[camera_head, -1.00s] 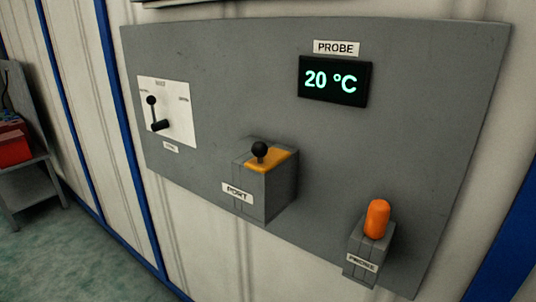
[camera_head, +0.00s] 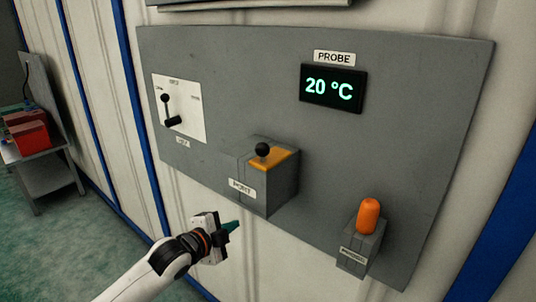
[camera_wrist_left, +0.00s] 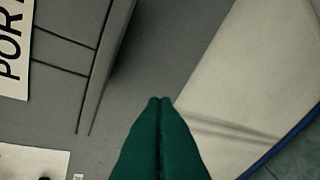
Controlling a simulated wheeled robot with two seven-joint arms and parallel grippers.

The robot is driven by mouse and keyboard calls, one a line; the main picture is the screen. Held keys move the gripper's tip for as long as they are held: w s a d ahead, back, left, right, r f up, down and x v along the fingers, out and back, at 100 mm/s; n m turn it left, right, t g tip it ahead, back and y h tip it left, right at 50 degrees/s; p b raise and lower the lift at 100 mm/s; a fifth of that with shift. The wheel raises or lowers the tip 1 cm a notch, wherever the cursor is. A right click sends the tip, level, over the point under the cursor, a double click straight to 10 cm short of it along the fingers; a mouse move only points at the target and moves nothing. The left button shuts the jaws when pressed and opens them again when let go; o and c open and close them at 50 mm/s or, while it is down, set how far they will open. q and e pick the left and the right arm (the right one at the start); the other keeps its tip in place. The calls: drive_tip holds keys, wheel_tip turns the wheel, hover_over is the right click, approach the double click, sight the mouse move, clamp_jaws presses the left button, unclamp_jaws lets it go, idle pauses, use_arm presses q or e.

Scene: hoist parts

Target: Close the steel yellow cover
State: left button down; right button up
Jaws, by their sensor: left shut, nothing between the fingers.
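The yellow cover (camera_head: 268,160) lies on top of the grey PORT box (camera_head: 282,192), which sticks out from the grey wall panel. A black ball knob (camera_head: 262,149) stands on the cover. From this angle I cannot tell whether the cover is fully seated. My left gripper (camera_head: 234,226) is below and left of the PORT box, apart from it, with green fingertips shut and empty. In the left wrist view the shut green fingers (camera_wrist_left: 160,135) point along the panel, with the PORT label (camera_wrist_left: 14,45) at the upper left. My right gripper is not in view.
A white plate with a black lever (camera_head: 179,108) is at the panel's left. A PROBE display (camera_head: 333,87) reads 20 °C. An orange-capped probe (camera_head: 368,214) sits in a holder at lower right. A red box (camera_head: 27,133) on a grey stand is at far left.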

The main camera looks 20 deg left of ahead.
sight(267, 159)
use_arm(q)
drive_tip(key=s+d+r+m+t+h+p, duration=0.15)
drive_tip(key=s+d+r+m, duration=0.3)
drive_tip(key=r, duration=0.55)
drive_tip(key=s+d+r+m+h+b, duration=0.1)
drive_tip(key=s+d+r+m+h, duration=0.3)
drive_tip(key=r, duration=0.7)
drive_tip(key=shift+m+y, duration=0.35)
drive_tip(key=shift+m, duration=0.4)
drive_tip(key=w+p, duration=0.2)
drive_tip(key=w, duration=0.1)
drive_tip(key=w+d+p, duration=0.1)
drive_tip(key=w+p, duration=0.1)
drive_tip(key=w, duration=0.1)
drive_tip(key=w+d+p, duration=0.1)
drive_tip(key=w+p, duration=0.1)
drive_tip(key=w, duration=0.1)
drive_tip(key=shift+a, duration=0.55)
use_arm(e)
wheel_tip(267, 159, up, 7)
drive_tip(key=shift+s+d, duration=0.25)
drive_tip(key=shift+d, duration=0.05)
use_arm(q)
drive_tip(key=shift+d, duration=0.1)
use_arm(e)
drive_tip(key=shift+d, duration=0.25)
